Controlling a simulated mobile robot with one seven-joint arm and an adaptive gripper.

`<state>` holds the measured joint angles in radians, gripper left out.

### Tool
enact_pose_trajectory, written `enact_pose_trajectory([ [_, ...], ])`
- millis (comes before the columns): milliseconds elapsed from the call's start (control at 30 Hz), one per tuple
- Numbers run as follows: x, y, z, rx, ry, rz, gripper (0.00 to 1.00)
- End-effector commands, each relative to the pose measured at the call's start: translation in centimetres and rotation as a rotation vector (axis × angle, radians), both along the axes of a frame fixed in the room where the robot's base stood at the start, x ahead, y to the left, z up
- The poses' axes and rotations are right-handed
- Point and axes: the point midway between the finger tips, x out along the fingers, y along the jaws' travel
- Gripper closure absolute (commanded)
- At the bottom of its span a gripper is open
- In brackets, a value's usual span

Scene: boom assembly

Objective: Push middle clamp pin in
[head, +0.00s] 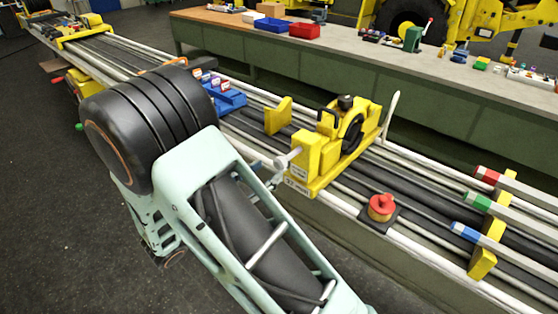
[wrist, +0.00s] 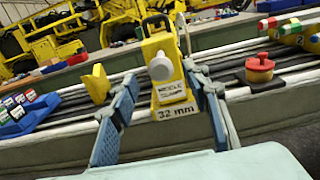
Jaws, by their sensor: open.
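The yellow middle clamp (head: 305,158) stands on the boom rails in the head view. Its grey pin (head: 287,157) sticks out of the near face. In the wrist view the clamp (wrist: 172,92) reads "MIDDLE CLAMP" and "32 mm", and the pin's round grey end (wrist: 160,68) faces the camera. My gripper (wrist: 160,76) is open, its blue-grey fingers on either side of the pin end in the picture. I see no contact, and the exact gap is unclear. In the head view my arm hides most of the gripper.
A red knob on a yellow base (head: 382,207) sits right of the clamp. A yellow block (head: 278,115) and a blue tray (head: 228,98) lie to its left. Bars with red, green and blue bands (head: 480,203) lie at the right. A long workbench (head: 330,75) runs behind.

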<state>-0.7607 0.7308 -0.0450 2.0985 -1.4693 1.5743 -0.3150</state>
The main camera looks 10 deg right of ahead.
Motion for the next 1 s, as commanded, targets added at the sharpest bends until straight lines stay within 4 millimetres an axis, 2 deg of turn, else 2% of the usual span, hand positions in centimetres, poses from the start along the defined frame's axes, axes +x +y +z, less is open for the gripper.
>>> enact_pose_trajectory([
  [100, 1.4, -2.1, 0.1, 0.0, 0.0, -0.004, 0.57],
  [300, 3.1, -4.4, 0.1, 0.0, 0.001, -0.002, 0.57],
  [467, 3.7, -5.2, 0.0, 0.002, 0.001, -0.001, 0.57],
  [733, 3.8, -5.2, 0.0, 0.002, 0.0, -0.001, 0.57],
  [1000, 3.7, -5.2, 0.0, 0.002, 0.0, -0.001, 0.85],
])
